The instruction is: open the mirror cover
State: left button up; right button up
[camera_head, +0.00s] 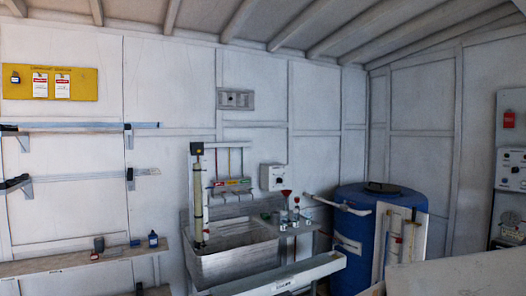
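I cannot pick out a mirror cover with certainty in the head view. Neither of my grippers shows in the head view. A grey sink basin (236,262) stands against the back wall, with a tall clear tube (198,205) upright at its left. A blue drum (354,233) with a dark lid stands to its right. A pale panel (402,243) with coloured tubes stands in front of the drum.
Wall shelves (75,126) and a low wooden shelf (60,262) with small bottles line the left. A long pale ledge (285,278) crosses the bottom middle. A large beige surface (465,275) fills the bottom right. A control box (511,170) hangs at the right edge.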

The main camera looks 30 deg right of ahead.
aim_at(197, 147)
jog(key=z, duration=0.1)
jog(key=i, duration=0.4)
jog(key=u, duration=0.85)
jog(key=i, duration=1.9)
jog(key=z, duration=0.4)
